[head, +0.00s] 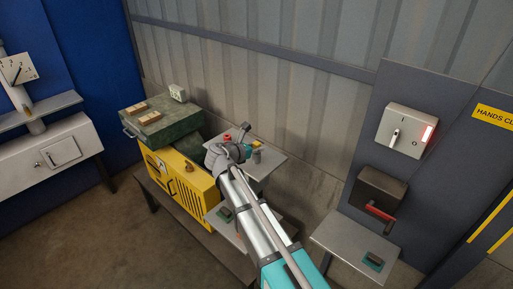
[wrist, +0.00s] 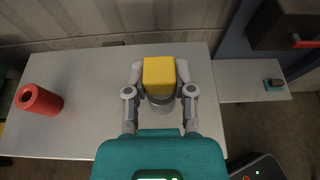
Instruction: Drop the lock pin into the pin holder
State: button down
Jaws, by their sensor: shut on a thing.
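My gripper (wrist: 157,80) is shut on a yellow-headed piece (wrist: 159,75), which I take to be the lock pin. A grey round part shows just below the yellow head, between the fingers. A red hollow cylinder (wrist: 39,100), likely the pin holder, lies to the left in the wrist view, apart from my gripper. It also shows small in the head view (head: 228,138). I cannot tell how high the piece is above the table.
The grey tabletop (wrist: 90,95) is mostly clear between the red cylinder and my gripper. A yellow cabinet (head: 184,190) and a green case (head: 160,128) stand left of it. A switch box (head: 406,130) and a small shelf (head: 345,240) are at the right.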

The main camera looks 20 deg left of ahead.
aim_at(256, 143)
jog(key=shift+f+b, duration=0.35)
jog(key=shift+f, duration=0.05)
jog(key=shift+c, duration=1.9)
grip_release()
jog(key=shift+r, duration=0.2)
notch_tip(256, 143, up, 11)
jog(key=p, duration=1.1)
jog(key=shift+f, duration=0.15)
